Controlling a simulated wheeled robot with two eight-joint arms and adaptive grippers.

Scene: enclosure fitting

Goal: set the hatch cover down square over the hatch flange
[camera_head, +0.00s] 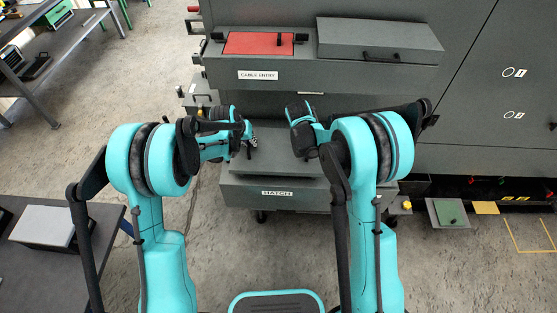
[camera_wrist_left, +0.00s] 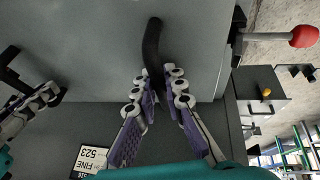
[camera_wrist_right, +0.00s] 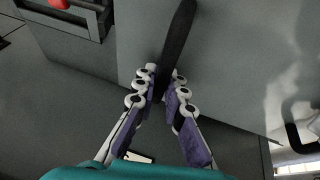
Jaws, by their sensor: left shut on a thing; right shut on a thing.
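The hatch cover (camera_head: 272,157) is a flat grey plate between my arms, above the drawer-like front labelled HATCH (camera_head: 277,193). Its grey face (camera_wrist_left: 95,40) fills much of the left wrist view and also shows in the right wrist view (camera_wrist_right: 225,70). My left gripper (camera_head: 249,147) is shut on a black bar handle (camera_wrist_left: 152,42) of the cover. My right gripper (camera_wrist_right: 160,88) is shut on another black handle (camera_wrist_right: 178,38); in the head view its fingers are mostly hidden by the arm. The hatch flange is not visible; I cannot tell whether the cover touches it.
Above is the CABLE ENTRY shelf with a red panel (camera_head: 258,43) and a grey lid (camera_head: 380,40). A red-knobbed lever (camera_wrist_left: 303,37) stands beside the cover in the left wrist view. A side table (camera_head: 95,225) with a light grey box (camera_head: 45,226) is at left.

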